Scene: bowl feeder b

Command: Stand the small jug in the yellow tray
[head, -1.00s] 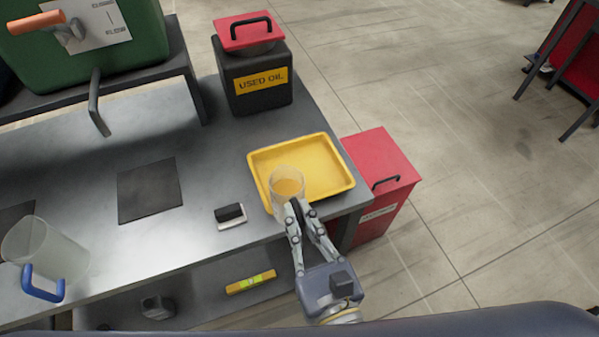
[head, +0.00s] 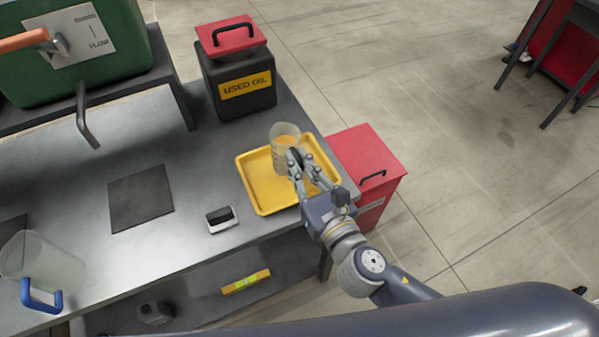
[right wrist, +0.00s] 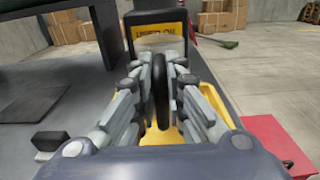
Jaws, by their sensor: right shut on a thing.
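The small jug (head: 283,134) is clear with an amber tint low down and stands upright in my right gripper (head: 297,160). The gripper is shut on the jug's black handle, which shows between the fingers in the right wrist view (right wrist: 161,88). The jug is over the yellow tray (head: 262,190), toward its back part. I cannot tell whether its base touches the tray floor; the fingers hide part of it. The tray lies at the right end of the grey bench. My left gripper is not in view.
A black used oil can (head: 238,85) with a red lid stands behind the tray. A red bin (head: 367,165) is beside the bench. A large jug with a blue handle (head: 45,265) is at the left. A small black-and-white block (head: 222,218) lies left of the tray.

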